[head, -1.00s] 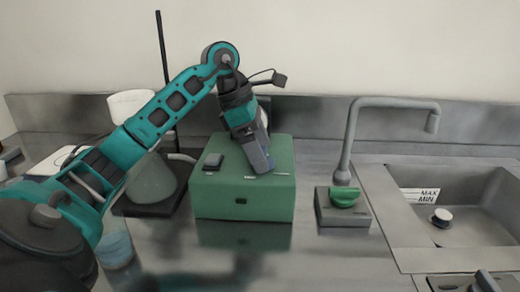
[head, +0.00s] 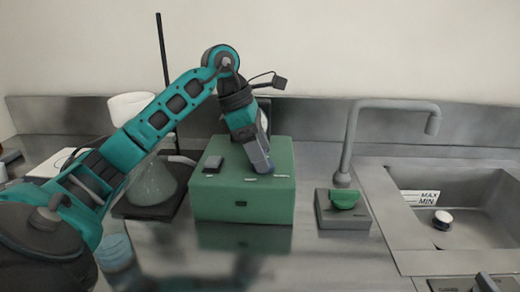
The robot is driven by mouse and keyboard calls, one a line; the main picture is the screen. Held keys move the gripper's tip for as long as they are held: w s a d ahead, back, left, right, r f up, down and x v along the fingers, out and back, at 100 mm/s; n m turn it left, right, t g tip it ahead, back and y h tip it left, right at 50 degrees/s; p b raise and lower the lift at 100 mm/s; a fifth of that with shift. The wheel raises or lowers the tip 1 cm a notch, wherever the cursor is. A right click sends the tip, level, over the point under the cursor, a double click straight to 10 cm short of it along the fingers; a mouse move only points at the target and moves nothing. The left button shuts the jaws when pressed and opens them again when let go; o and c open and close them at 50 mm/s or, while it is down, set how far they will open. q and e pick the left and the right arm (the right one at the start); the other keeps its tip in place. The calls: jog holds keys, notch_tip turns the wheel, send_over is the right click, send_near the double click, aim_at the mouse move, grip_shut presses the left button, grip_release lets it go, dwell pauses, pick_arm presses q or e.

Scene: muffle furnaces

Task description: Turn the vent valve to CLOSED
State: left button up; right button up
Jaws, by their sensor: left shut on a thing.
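A green box (head: 243,207) stands on the steel counter, left of the tap. My left gripper (head: 263,168) points down at the box's top, with its fingertips at the top surface. It is shut on a small part there, which the fingers hide; I take this to be the vent valve handle. My right gripper is not in view.
A green knob on a grey block (head: 343,216) stands before the grey tap (head: 350,145). The sink (head: 470,215) is at the right. A flask (head: 152,182) and stand are left of the box, a blue-lidded jar (head: 115,250) nearer.

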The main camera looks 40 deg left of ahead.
pick_arm(q)
jog(key=shift+n, duration=0.3)
jog(key=n+y, duration=0.1)
jog(key=n, duration=0.1)
jog(key=n+t, duration=0.1)
jog(key=n, duration=0.1)
jog(key=shift+s+d+r+y+p, duration=0.1)
jog(key=shift+y+p, duration=0.2)
jog(key=shift+y, duration=0.1)
jog(key=n+y, duration=0.1)
jog(key=n, duration=0.2)
jog(key=shift+d+t+p, duration=0.1)
jog(key=shift+t+p, duration=0.2)
jog(key=shift+p, duration=0.1)
jog(key=shift+n+y, duration=0.4)
jog(key=shift+n, duration=0.6)
jog(key=n+y+p, duration=0.1)
jog(key=n, duration=0.1)
jog(key=shift+d+n, duration=0.15)
jog(key=shift+n, duration=0.25)
jog(key=shift+n+y+p, duration=0.5)
jog(key=shift+n, duration=0.7)
jog(key=shift+d+n+g+y, duration=0.1)
jog(key=shift+n+g+y, duration=0.3)
jog(key=shift+n, duration=0.8)
jog(key=shift+n+p, duration=0.3)
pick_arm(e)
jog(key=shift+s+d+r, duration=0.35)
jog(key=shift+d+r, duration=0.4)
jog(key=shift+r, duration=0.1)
